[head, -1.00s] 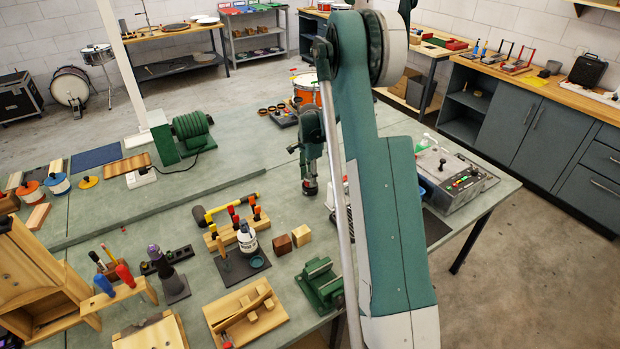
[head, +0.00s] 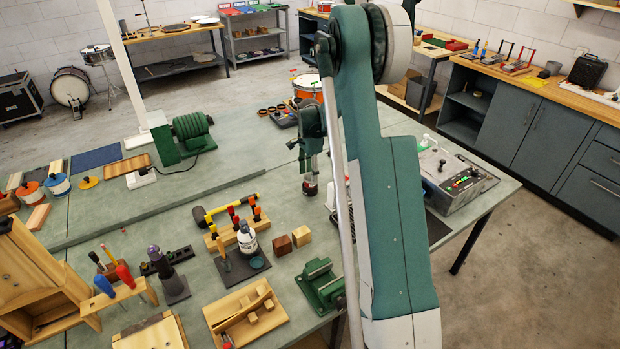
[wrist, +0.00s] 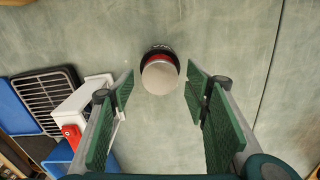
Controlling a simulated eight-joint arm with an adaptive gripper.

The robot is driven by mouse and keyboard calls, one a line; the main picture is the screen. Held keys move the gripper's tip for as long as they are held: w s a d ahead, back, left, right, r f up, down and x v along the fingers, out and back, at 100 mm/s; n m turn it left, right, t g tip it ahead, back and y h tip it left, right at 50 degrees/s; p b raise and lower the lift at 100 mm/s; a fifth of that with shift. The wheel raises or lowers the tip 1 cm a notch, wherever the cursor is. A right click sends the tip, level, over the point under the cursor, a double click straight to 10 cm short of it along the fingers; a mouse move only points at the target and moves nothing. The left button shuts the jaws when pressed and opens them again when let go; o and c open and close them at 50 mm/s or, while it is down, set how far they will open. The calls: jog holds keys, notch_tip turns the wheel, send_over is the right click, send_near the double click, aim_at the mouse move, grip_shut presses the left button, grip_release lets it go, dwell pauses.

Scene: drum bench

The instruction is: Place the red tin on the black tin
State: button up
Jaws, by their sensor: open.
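The red tin (wrist: 160,58) shows in the wrist view as a red band under a pale round top. The black tin (wrist: 157,48) shows as a dark edge just beyond and below it, so the red tin appears to rest on the black tin. The stack looks upright. In the head view the red tin (head: 310,186) is small and partly dark, and the split between the tins is hard to see. My gripper (wrist: 159,80) is open, with its green pads apart on either side of the pale top and not touching it.
A white container (wrist: 84,103) with a red part and a black grille (wrist: 45,100) lie left of the tins in the wrist view. In the head view a control box (head: 455,178) stands right of my arm. Bench around the tins is mostly clear.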

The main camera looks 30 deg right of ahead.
aim_at(309, 177)
notch_tip(309, 177, up, 10)
jog(key=shift+f, duration=0.15)
dwell(0.3)
dwell(0.5)
jog(key=s+a+r+n+t, duration=0.3)
jog(key=s+a+r+n, duration=0.6)
jog(key=s+a+r, duration=0.95)
jog(key=s+a+n+t, duration=0.2)
jog(key=s+a+n, duration=0.3)
jog(key=s, duration=0.7)
jog(key=s+a+n+t, duration=0.2)
jog(key=s+a+n, duration=0.3)
jog(key=s+a, duration=0.5)
jog(key=shift+s+a+f+n, duration=0.25)
jog(key=shift+s+f+n, duration=0.15)
jog(key=shift+s, duration=0.75)
